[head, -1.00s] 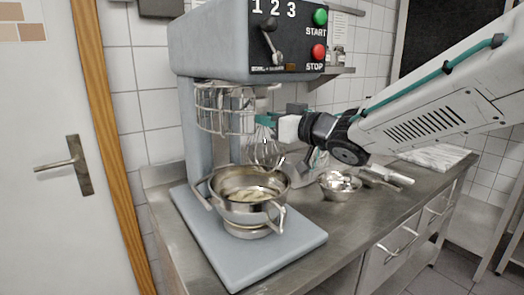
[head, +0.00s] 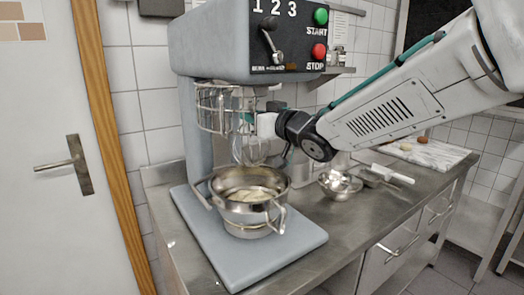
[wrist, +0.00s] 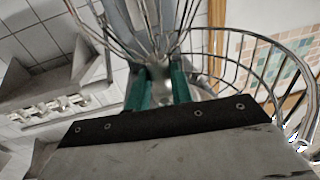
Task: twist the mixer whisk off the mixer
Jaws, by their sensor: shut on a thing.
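The mixer (head: 195,130) is a tall grey machine with a black control panel. The mixer whisk (head: 250,151) is a wire balloon hanging just below and beside the wire guard, above the bowl. In the wrist view its wires (wrist: 160,35) spread beyond the fingers. My gripper (head: 248,119) reaches in from the right with its teal fingers shut on the upper part of the whisk. The fingers (wrist: 158,85) show close together in the wrist view. The guard and fingers hide the whisk's top, so I cannot tell whether it is still joined to the mixer.
The wire guard (head: 215,107) is close to the left of my fingers; it also shows in the wrist view (wrist: 262,45). A steel bowl (head: 250,207) stands below on the mixer's base (head: 285,248). A small metal bowl (head: 340,186) and a marble board (head: 428,153) lie right on the counter.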

